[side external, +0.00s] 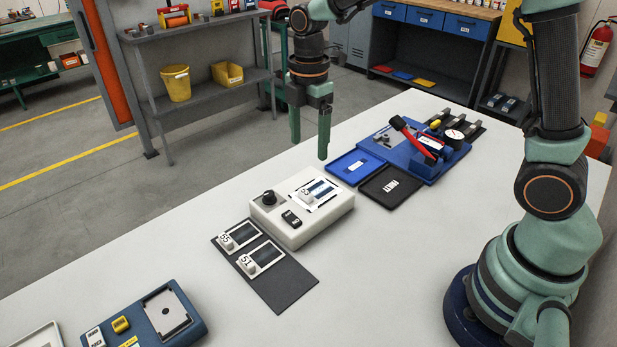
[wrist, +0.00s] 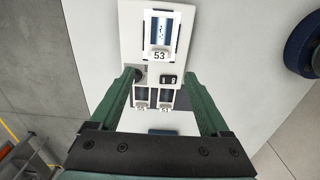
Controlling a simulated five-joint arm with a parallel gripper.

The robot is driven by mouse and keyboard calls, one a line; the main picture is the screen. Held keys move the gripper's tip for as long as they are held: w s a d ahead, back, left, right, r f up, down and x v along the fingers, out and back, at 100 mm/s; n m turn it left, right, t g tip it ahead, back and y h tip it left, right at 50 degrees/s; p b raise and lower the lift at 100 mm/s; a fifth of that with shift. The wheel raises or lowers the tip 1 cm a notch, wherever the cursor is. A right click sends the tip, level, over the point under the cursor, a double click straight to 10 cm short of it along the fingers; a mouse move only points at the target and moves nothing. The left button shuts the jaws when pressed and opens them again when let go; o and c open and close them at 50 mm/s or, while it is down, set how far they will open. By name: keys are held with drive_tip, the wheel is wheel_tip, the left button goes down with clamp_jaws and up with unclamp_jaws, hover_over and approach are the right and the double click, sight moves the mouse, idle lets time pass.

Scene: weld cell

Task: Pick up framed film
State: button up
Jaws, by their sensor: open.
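In the wrist view this framed film (wrist: 160,27) lies ahead of my fingertips. Framed films marked 55 (side external: 242,235) and 51 (side external: 265,254) lie side by side on a dark mat (side external: 283,291) beside the box. In the wrist view films 55 (wrist: 141,95) and 51 (wrist: 166,96) show between my fingers. My gripper (side external: 309,150) is open and empty, raised above the table beyond the box. It also shows in the wrist view (wrist: 161,76).
A blue tray (side external: 355,167) and a labelled black tray (side external: 391,186) lie right of the box, before a blue fixture (side external: 423,166) with a red handle and a gauge. A blue device (side external: 188,331) stands at front left. The table's front middle is clear.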

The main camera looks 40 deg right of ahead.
hover_over(306, 191)
drive_tip(key=f, duration=0.6)
drive_tip(key=shift+s+d+f, duration=0.1)
drive_tip(key=shift+d+f, duration=0.15)
drive_tip(key=shift+f, duration=0.1)
drive_tip(key=shift+a+f, duration=0.15)
drive_tip(key=shift+f, duration=1.2)
drive_tip(key=shift+a+f, duration=0.15)
drive_tip(key=shift+f, duration=1.15)
drive_tip(key=shift+c, duration=0.3)
clamp_jaws()
drive_tip(key=shift+r, duration=0.1)
